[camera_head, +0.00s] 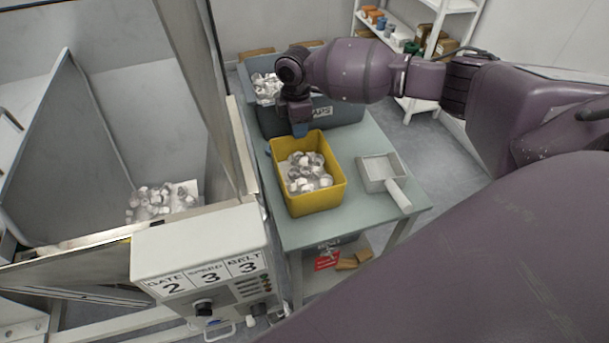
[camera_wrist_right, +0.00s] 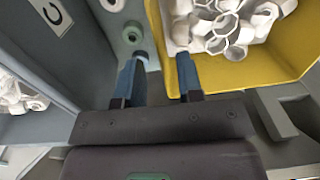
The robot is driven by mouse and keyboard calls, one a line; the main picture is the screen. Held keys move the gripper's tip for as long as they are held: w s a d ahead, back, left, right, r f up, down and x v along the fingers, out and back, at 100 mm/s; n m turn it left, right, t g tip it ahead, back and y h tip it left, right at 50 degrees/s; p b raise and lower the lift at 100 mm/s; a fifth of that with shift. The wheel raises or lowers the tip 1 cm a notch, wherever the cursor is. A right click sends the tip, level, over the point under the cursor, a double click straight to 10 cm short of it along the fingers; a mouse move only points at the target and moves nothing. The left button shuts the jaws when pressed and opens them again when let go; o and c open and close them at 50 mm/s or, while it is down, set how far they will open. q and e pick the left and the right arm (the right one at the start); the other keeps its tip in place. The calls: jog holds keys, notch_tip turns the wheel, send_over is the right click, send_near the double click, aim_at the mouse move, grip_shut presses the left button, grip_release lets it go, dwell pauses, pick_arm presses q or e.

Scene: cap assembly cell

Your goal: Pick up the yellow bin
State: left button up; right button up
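The yellow bin (camera_head: 316,202) stands upright on the green-grey table and holds a heap of white caps (camera_head: 306,172). My right gripper (camera_head: 300,130) is over the bin's far edge, pointing down. In the right wrist view its two blue fingers (camera_wrist_right: 160,62) are apart, with part of the yellow bin's wall (camera_wrist_right: 278,66) showing between them and to the right. One finger appears on the outer side of the wall and the other over the inner side. I cannot tell whether either touches it. My left gripper is out of view.
A grey-blue bin (camera_head: 345,112) with white pieces stands close behind the yellow bin. A pale scoop (camera_head: 379,171) lies to its right on the table (camera_head: 350,222). A machine with a labelled control box (camera_head: 200,243) stands at the left.

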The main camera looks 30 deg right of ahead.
aim_at(296, 151)
jog(key=f, duration=0.3)
jog(key=f+b, duration=0.1)
jog(key=f, duration=0.1)
jog(key=shift+a+f, duration=0.3)
grip_shut()
jog(key=shift+r, duration=0.1)
